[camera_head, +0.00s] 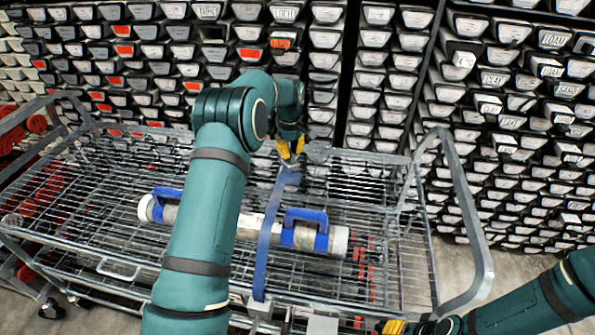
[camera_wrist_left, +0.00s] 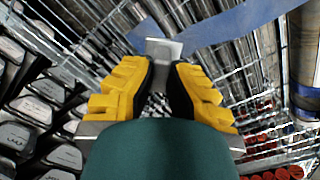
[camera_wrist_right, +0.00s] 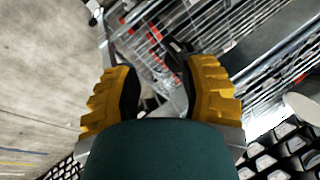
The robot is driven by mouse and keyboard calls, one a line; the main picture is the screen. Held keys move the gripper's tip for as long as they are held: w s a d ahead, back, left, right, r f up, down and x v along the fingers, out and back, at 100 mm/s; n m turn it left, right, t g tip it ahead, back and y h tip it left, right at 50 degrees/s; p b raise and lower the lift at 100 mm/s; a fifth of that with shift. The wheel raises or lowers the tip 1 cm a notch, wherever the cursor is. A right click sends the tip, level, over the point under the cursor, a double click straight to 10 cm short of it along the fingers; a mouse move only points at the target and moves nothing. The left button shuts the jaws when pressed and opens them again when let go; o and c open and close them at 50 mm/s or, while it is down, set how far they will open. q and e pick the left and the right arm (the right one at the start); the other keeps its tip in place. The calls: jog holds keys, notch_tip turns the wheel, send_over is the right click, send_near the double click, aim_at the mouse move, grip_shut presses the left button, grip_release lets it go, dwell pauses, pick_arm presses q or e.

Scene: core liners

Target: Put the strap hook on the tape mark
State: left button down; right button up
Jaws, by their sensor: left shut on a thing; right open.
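My left gripper (camera_head: 291,150) is at the far rim of the wire cart, its yellow fingers pointing down. In the left wrist view its fingers (camera_wrist_left: 163,82) are closed on the metal strap hook (camera_wrist_left: 164,50). The blue strap (camera_head: 264,245) runs from the hook over the core tube to the cart's near side; it also shows in the left wrist view (camera_wrist_left: 235,22). My right gripper (camera_head: 393,327) is low at the front right, mostly out of the head view. In the right wrist view it is open and empty (camera_wrist_right: 160,88). I cannot make out the tape mark.
The core tube (camera_head: 255,226) with blue handles lies across the wire cart (camera_head: 390,260). My left arm hides part of it. A tall bent rail (camera_head: 482,255) bounds the cart's right end. Racks of core trays (camera_head: 380,80) stand close behind. Red items (camera_head: 30,150) are at the left.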

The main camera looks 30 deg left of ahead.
pick_arm(q)
notch_tip(320, 180, down, 10)
jog(key=shift+b, duration=0.45)
jog(key=shift+r, duration=0.1)
jog(key=c, duration=1.1)
grip_release()
jog(key=shift+c, duration=0.2)
notch_tip(320, 180, up, 12)
jog(key=shift+s+p, duration=0.1)
jog(key=shift+p, duration=0.5)
